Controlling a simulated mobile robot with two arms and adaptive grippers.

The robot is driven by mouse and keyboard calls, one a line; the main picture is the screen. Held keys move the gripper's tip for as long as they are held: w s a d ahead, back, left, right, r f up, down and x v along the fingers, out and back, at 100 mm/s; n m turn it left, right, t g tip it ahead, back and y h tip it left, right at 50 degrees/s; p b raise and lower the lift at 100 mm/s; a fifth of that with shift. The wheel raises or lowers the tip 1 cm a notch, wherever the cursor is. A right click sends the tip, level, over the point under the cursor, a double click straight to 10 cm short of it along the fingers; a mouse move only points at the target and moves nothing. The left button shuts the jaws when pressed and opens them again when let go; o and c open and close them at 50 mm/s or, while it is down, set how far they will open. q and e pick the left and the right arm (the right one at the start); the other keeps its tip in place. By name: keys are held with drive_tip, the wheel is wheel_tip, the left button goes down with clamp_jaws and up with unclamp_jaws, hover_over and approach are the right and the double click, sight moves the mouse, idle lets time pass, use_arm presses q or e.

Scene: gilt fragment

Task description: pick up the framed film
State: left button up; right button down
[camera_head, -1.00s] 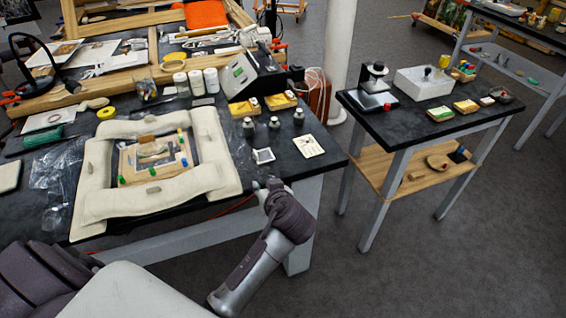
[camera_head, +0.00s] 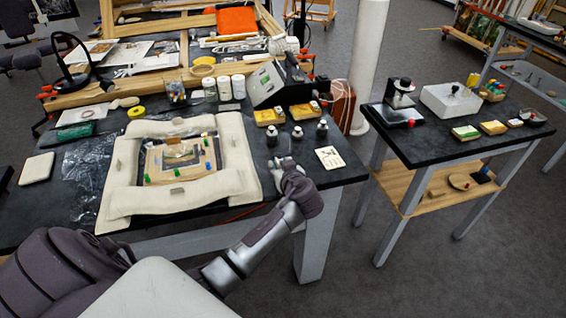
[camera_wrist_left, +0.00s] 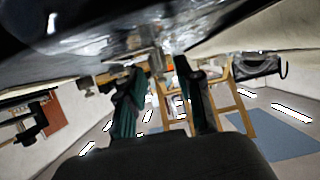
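My left gripper (camera_head: 284,163) reaches over the front right edge of the black worktable (camera_head: 345,173), beside a white card with dark marks (camera_head: 329,157). The framed film, a small white-bordered square in the earlier head view, cannot be made out now; its spot is behind my left gripper. In the left wrist view my two dark fingers (camera_wrist_left: 160,95) stand apart, with no held thing clearly visible between them. Whether they touch the film cannot be told. My right gripper is not in view.
A padded cream surround (camera_head: 115,195) around a framed piece lies left of the gripper. Several small dark bottles (camera_head: 297,134) and yellow boxes (camera_head: 268,117) stand just behind it. A side table (camera_head: 425,147) stands to the right across a floor gap.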

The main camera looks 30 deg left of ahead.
sight(277, 161)
use_arm(q)
drive_tip(key=x, duration=0.3)
drive_tip(key=shift+w+a, duration=0.2)
drive_tip(key=shift+w, duration=0.1)
clamp_jaws()
